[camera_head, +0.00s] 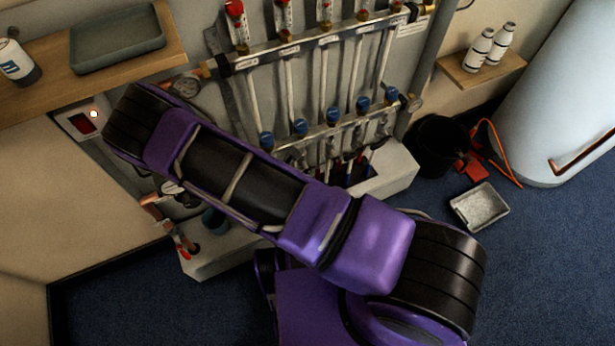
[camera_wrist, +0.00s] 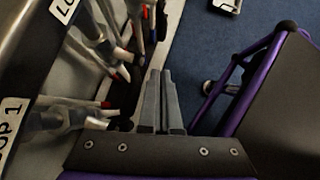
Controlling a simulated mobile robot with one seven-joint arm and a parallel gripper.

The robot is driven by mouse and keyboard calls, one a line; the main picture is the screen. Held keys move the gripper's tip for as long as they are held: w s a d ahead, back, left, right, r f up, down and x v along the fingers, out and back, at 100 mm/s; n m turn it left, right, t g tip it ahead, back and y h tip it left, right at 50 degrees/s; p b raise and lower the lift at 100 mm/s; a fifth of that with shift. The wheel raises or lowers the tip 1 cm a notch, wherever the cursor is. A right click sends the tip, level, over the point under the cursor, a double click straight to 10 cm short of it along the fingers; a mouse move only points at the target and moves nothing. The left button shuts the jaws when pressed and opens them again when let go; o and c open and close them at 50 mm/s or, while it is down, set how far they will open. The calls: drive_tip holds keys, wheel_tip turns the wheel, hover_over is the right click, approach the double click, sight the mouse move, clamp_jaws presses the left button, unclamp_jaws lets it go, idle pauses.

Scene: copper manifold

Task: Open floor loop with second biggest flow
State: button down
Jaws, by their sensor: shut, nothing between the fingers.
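The copper manifold fills the back wall in the head view. Its upper bar (camera_head: 330,38) carries several clear flow meters, the leftmost (camera_head: 236,25) with a red cap; their readings are too small to make out. Its lower bar (camera_head: 340,130) carries several blue caps, among them a left one (camera_head: 266,140) and a right one (camera_head: 391,95). My gripper (camera_wrist: 161,75) shows in the wrist view, shut and empty, beside pipes with red and blue ends (camera_wrist: 105,104). In the head view my arm hides the gripper and the manifold's lower left.
A shelf (camera_head: 40,105) holds a grey tray (camera_head: 118,38) at left. A black bucket (camera_head: 437,147), a grey tub (camera_head: 480,208) and a white tank (camera_head: 560,90) stand at right. Blue floor (camera_head: 540,260) is open at lower right. A labelled strip (camera_wrist: 28,60) lies left in the wrist view.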

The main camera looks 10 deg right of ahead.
sight(333, 173)
drive_tip(key=w+d+f+b, duration=0.1)
drive_tip(key=w+d+f, duration=0.3)
drive_tip(key=d+f, duration=0.2)
drive_tip(key=shift+w+d, duration=0.35)
drive_tip(key=shift+d, duration=0.25)
drive_tip(key=shift+w+d+f+p, duration=0.2)
drive_tip(key=shift+w+d+p, duration=0.1)
drive_tip(key=shift+d, duration=0.25)
drive_tip(key=shift+d+f, duration=0.25)
drive_tip(key=shift+f, duration=0.05)
